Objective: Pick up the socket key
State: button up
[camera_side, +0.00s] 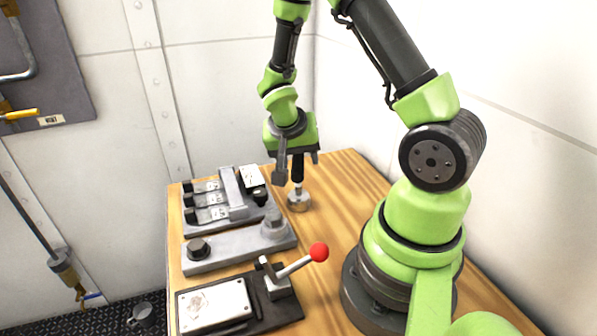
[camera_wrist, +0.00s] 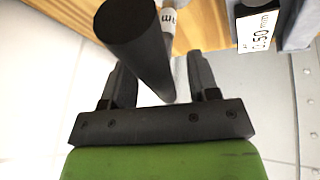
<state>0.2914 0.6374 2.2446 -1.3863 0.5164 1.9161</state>
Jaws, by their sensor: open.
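The socket key (camera_side: 298,172) stands upright on the wooden bench, with a black handle on top, a thin metal shaft and a round metal socket at the bottom. My gripper (camera_side: 297,163) points down over it, its jaws open around the upper handle. In the wrist view the black handle (camera_wrist: 143,48) runs between the two open fingers of my gripper (camera_wrist: 160,80), with a pale lettered band beyond it. I cannot tell whether either finger touches the handle.
Left of the key, a grey rack (camera_side: 230,207) holds labelled blocks. In front lie a grey bar with bolts (camera_side: 235,247) and a plate with a red-knobbed lever (camera_side: 318,252). A white wall stands behind. The bench (camera_side: 345,185) right of the key is clear.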

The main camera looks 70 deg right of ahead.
grip_shut()
